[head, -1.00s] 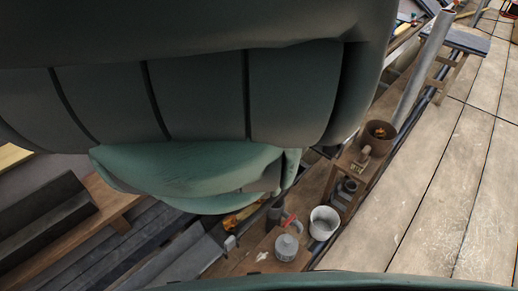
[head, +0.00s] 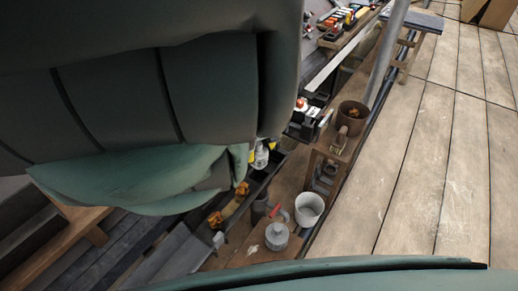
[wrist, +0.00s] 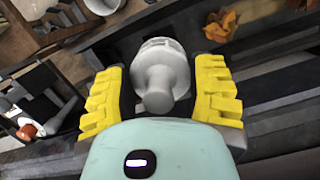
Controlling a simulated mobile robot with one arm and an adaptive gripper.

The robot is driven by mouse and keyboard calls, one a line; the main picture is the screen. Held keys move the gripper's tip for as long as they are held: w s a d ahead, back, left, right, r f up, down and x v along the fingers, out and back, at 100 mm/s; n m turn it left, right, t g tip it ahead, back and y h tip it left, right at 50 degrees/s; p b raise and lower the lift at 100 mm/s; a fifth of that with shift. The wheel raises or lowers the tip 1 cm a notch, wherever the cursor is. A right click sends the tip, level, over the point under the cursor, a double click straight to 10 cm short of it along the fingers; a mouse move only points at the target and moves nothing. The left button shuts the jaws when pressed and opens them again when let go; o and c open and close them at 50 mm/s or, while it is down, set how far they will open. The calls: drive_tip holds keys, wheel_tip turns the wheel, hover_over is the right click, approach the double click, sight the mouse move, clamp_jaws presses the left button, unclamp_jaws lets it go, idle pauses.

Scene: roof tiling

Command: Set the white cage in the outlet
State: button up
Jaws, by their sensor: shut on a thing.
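My gripper (wrist: 160,95) is shut on the white cage (wrist: 155,68), which sits between its two yellow finger pads in the wrist view. The cage has a ribbed round top and a rounded knob facing the camera. In the head view my gripper (head: 262,150) shows past my arm, with the pale cage (head: 261,158) in it, above the dark gutter (head: 262,181). Orange-brown leaves (wrist: 220,25) lie beyond the cage in the wrist view and also show in the head view (head: 241,188). I cannot make out the outlet opening.
A white bucket (head: 309,209), a grey lidded can (head: 277,237) and a rusty tin (head: 352,115) stand right of the gutter. A black tray with bottles (wrist: 35,105) is at left in the wrist view. The plank deck (head: 420,180) is clear.

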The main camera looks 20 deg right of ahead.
drive_tip(key=shift+f+b, duration=2.15)
drive_tip(key=shift+f, duration=0.95)
drive_tip(key=o, duration=1.2)
drive_tip(key=shift+r+p, duration=0.15)
drive_tip(key=shift+p, duration=0.15)
drive_tip(key=shift+r+p, duration=4.05)
drive_tip(key=shift+r, duration=0.35)
